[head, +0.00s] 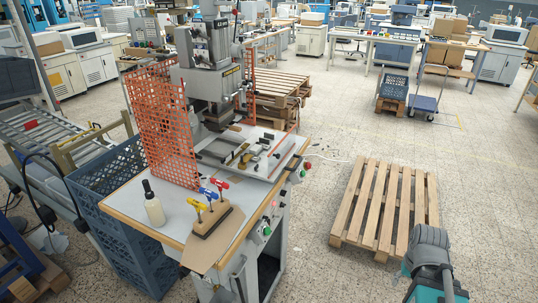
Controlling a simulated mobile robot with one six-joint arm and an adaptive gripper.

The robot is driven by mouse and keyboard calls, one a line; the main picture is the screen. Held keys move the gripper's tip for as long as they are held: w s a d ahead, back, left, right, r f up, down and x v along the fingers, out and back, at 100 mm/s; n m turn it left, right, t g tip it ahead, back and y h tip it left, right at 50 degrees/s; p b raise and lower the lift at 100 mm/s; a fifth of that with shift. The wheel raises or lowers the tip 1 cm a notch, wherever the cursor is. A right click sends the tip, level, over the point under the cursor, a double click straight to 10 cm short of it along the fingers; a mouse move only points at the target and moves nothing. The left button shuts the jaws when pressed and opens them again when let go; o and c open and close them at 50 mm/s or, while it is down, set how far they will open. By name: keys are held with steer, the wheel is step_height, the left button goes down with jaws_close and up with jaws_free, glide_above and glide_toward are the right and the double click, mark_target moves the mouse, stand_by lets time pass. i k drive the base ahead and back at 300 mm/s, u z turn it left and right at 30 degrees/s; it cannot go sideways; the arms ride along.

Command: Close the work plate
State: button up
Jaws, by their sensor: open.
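The foil stamping press (212,62) stands on a light-topped workbench (125,195) left of centre. The work plate (287,160) is a pale flat plate low on the press. It reaches out to the right from under the stamping head (215,108), with its right part clear of the head. Small dark stops, a brass-coloured piece and a red-tipped part sit on it. I cannot make out a handle clearly. My gripper is not seen; only a grey and teal part of my own arm shows at the bottom right, well apart from the press.
Orange mesh guards (160,125) flank the press. On the bench are a white bottle (154,207) and a wooden block (212,220) with coloured-handled tools. A blue crate (115,235) stands left of it. A pallet (387,205) lies right; floor between is free.

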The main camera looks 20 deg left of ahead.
mark_target(267, 154)
steer(key=u, duration=0.95)
steer(key=i, duration=1.05)
steer(key=z, duration=0.05)
